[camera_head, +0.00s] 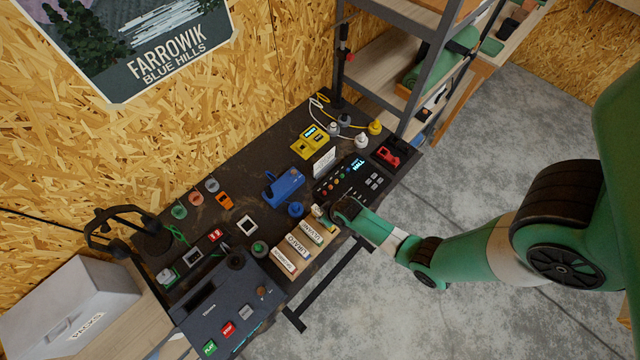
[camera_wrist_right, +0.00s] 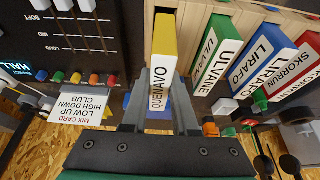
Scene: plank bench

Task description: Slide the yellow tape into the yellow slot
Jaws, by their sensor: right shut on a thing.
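The yellow tape (camera_wrist_right: 163,42), with a white label reading QUENAVO, is between the fingers of my right gripper (camera_wrist_right: 158,118) in the wrist view. It stands at the left end of the wooden tape rack (camera_wrist_right: 188,12), with a dark opening (camera_wrist_right: 158,13) right behind it. It sticks out further toward the camera than its neighbours. I cannot tell how deep it sits or whether that opening is the yellow slot. In the head view my right gripper (camera_head: 340,212) is beside the yellow tape (camera_head: 321,213) at the rack's end. My left gripper is not in view.
The green ULVANE tape (camera_wrist_right: 216,55), blue LIRAFO tape (camera_wrist_right: 262,60) and red SKORRUN tape (camera_wrist_right: 295,72) stand alongside. A mixer (camera_head: 352,178) lies behind my right gripper. A blue device (camera_head: 284,187), yellow device (camera_head: 309,142) and grey player (camera_head: 228,310) crowd the bench.

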